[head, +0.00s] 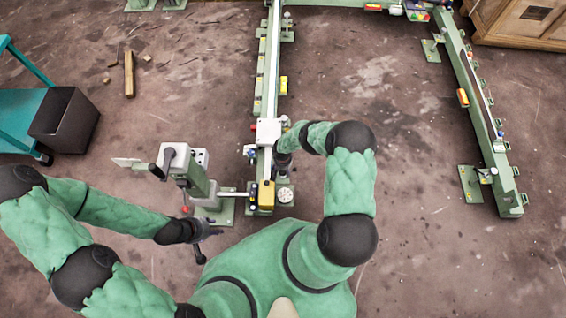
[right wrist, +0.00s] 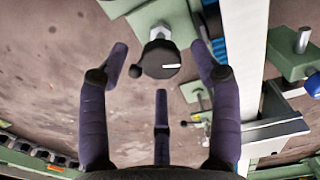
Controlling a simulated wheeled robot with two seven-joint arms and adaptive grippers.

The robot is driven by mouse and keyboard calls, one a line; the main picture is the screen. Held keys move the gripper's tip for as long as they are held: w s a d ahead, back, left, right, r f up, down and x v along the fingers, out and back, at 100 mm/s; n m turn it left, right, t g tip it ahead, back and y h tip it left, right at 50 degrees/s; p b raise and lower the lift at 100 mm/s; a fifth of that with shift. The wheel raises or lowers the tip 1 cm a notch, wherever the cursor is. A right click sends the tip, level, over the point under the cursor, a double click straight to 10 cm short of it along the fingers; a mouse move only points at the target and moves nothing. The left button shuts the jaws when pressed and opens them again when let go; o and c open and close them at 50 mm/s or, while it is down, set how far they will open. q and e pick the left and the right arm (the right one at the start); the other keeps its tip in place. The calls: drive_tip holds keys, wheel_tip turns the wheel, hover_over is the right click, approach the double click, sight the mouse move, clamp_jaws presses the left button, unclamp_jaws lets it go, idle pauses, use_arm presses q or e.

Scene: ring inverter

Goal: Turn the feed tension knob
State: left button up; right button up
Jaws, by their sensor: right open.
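The knob (right wrist: 160,60), dark and round with a white mark and a small ball-ended lever at its left, shows in the right wrist view on a green mount. I take it as the feed tension knob. My right gripper (right wrist: 160,72) is open, its dark fingers spread either side of the knob with a third finger below, none clearly touching it. In the head view my right gripper (head: 283,160) is beside the green rail, and the knob is hidden there. My left gripper (head: 208,240) hangs empty at lower left, fingers spread, away from the knob.
A green machine post (head: 197,180) stands left of the rail (head: 262,70). A second green rail (head: 478,110) runs along the right. A dark bin (head: 65,120) and teal frame are at far left, a wooden crate (head: 520,20) at top right. Floor between the rails is clear.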

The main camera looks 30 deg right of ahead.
wheel_tip(320, 180, up, 11)
drive_tip(key=shift+f, duration=0.2)
idle(0.5)
idle(0.5)
